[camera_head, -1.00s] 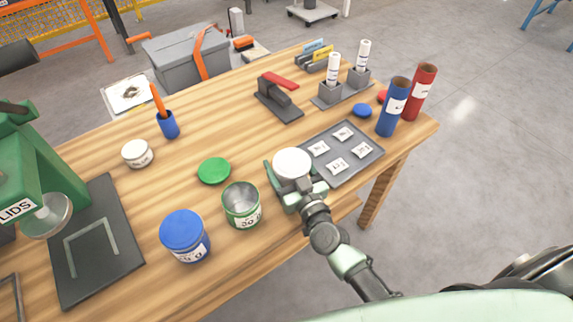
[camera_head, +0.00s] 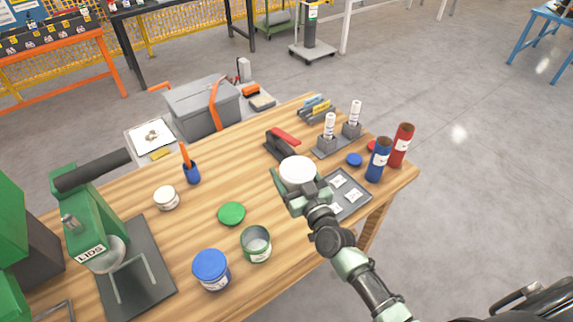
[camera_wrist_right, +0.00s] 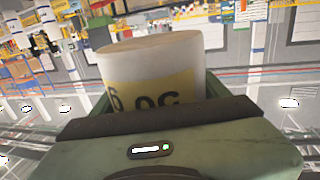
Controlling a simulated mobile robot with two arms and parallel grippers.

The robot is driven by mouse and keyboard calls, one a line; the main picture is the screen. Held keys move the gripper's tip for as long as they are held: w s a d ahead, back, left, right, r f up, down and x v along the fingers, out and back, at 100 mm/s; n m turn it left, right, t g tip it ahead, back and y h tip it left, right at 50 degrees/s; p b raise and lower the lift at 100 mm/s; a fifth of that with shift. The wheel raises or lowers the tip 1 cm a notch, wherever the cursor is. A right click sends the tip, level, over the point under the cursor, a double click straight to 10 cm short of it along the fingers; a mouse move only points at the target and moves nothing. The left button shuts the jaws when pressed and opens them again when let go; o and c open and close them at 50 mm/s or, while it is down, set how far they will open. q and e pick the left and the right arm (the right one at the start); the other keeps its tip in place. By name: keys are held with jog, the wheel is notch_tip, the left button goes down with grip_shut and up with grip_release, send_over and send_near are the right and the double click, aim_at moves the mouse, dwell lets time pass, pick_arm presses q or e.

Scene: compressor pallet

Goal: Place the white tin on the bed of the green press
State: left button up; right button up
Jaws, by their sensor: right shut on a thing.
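My right gripper (camera_head: 294,186) is shut on the white tin (camera_head: 298,171) and holds it above the table, left of the grey tray. In the right wrist view the tin (camera_wrist_right: 150,75) stands upright between the jaws, with a yellow label partly hidden by the gripper. The green press (camera_head: 90,222), marked LIDS, stands at the left end of the table, apart from the tin. Its dark bed (camera_head: 150,292) carries a raised U-shaped guide (camera_head: 135,272) and is otherwise bare where visible. My left gripper is out of view.
Between tin and press are a green lid (camera_head: 232,214), an open green tin (camera_head: 256,244), a blue-lidded tin (camera_head: 211,270), a small white jar (camera_head: 166,198) and a blue pen cup (camera_head: 192,174). A grey tray (camera_head: 352,207) and blue (camera_head: 378,160) and red (camera_head: 401,146) tubes are right.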

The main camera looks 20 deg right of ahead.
jog(key=shift+r, duration=0.35)
jog(key=shift+s+f, duration=0.1)
jog(key=shift+f, duration=0.05)
jog(key=s+d+m+h+b, duration=0.1)
jog(key=s+h+b, duration=0.1)
jog(key=s+b, duration=1)
jog(key=s, duration=0.9)
jog(key=shift+s+d+f+m+h, duration=0.2)
jog(key=shift+s+d+m+h, duration=0.1)
jog(key=shift+d, duration=0.05)
